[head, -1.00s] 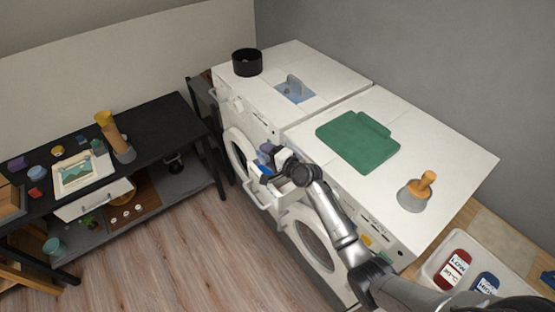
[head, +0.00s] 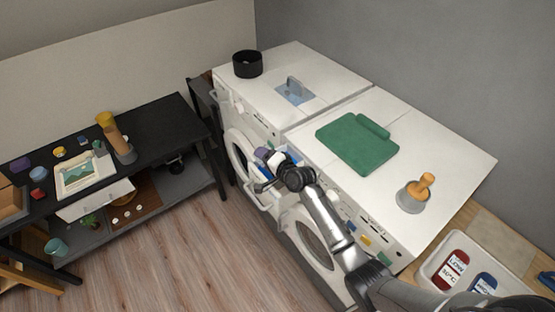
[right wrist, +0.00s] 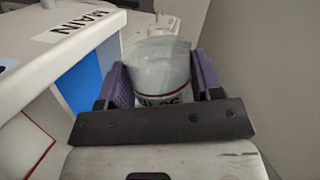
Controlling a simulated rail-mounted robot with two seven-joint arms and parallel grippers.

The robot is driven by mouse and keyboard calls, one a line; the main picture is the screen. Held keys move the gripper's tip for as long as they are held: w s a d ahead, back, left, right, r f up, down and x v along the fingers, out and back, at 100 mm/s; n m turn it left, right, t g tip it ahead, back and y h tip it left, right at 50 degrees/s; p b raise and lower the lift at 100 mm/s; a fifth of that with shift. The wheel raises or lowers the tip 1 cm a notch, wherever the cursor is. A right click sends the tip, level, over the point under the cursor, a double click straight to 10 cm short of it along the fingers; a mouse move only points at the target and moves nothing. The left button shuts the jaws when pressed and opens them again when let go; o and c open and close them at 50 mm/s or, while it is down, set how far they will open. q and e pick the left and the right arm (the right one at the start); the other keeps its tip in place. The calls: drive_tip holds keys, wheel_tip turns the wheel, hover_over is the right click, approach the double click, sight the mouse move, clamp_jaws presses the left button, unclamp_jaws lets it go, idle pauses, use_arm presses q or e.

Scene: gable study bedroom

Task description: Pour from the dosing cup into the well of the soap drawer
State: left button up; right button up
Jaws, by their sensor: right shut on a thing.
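My right gripper (head: 268,163) is at the front of the washing machine, over the open soap drawer (head: 260,192). In the right wrist view its purple-padded fingers (right wrist: 160,85) are shut on the dosing cup (right wrist: 157,65), a pale translucent cup with a red line and partly hidden lettering. The drawer (right wrist: 28,72) shows at the left there, with a "MAIN" label and a blue part beside the cup. The cup's contents and exact tilt cannot be told. In the head view the gripper hides much of the cup and drawer. My left gripper is not in view.
A black round pot (head: 248,64) stands on the left one. A tray with red and blue pieces (head: 430,268) is at lower right.

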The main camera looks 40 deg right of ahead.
drive_tip(key=shift+a+r+n+p, duration=0.15)
drive_tip(key=shift+r+n+p, duration=0.15)
drive_tip(key=shift+p, duration=0.25)
drive_tip(key=shift+a+r+n+h+p, duration=0.1)
drive_tip(key=shift+r+n+h+p, duration=0.35)
drive_tip(key=shift+p, duration=0.6)
drive_tip(key=shift+f+n+h+p, duration=0.45)
drive_tip(key=shift+f+n+p, duration=0.2)
drive_tip(key=shift+n, duration=0.4)
drive_tip(key=shift+a+f+n+h+p, duration=0.35)
drive_tip(key=shift+f+n, duration=0.2)
drive_tip(key=shift+n, duration=0.25)
drive_tip(key=shift+a+r+n+p, duration=0.3)
drive_tip(key=shift+n+p, duration=0.1)
drive_tip(key=shift+p, duration=0.15)
drive_tip(key=shift+w+a+f+n+h+b, duration=0.15)
drive_tip(key=shift+a+n+h+b, duration=0.2)
drive_tip(key=shift+a+n+h, duration=0.6)
drive_tip(key=shift+w+a+f+n+h+b, duration=0.1)
drive_tip(key=shift+a+n+h+b, duration=0.3)
drive_tip(key=shift+a+n, duration=1)
drive_tip(key=shift+d+n, duration=0.25)
drive_tip(key=shift+n, duration=0.1)
